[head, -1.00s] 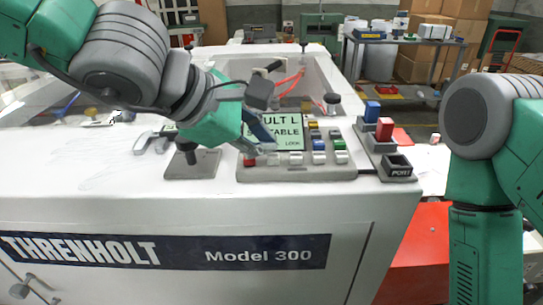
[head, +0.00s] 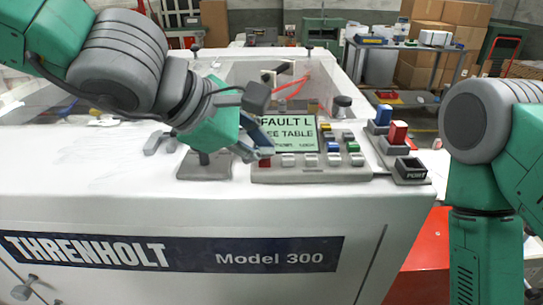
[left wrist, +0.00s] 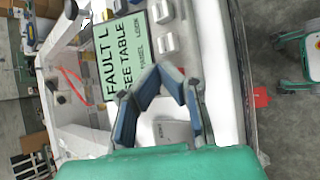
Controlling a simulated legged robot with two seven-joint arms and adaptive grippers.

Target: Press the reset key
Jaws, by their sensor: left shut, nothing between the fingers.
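The control panel (head: 310,176) sits on the front of the white machine. It has a green screen (head: 292,135), several white, coloured keys, and a red key (head: 265,163) at its lower left. No key label is legible enough to identify the reset key. My left gripper (head: 262,153) is shut and empty, with its tips close over the red key and partly covering it; I cannot tell whether they touch. My right gripper is out of view.
A black lever (head: 204,158) stands on a plate just left of the panel. A block with blue and red switches (head: 398,134) and a port (head: 411,170) lies to the right. My right arm hangs at the right edge.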

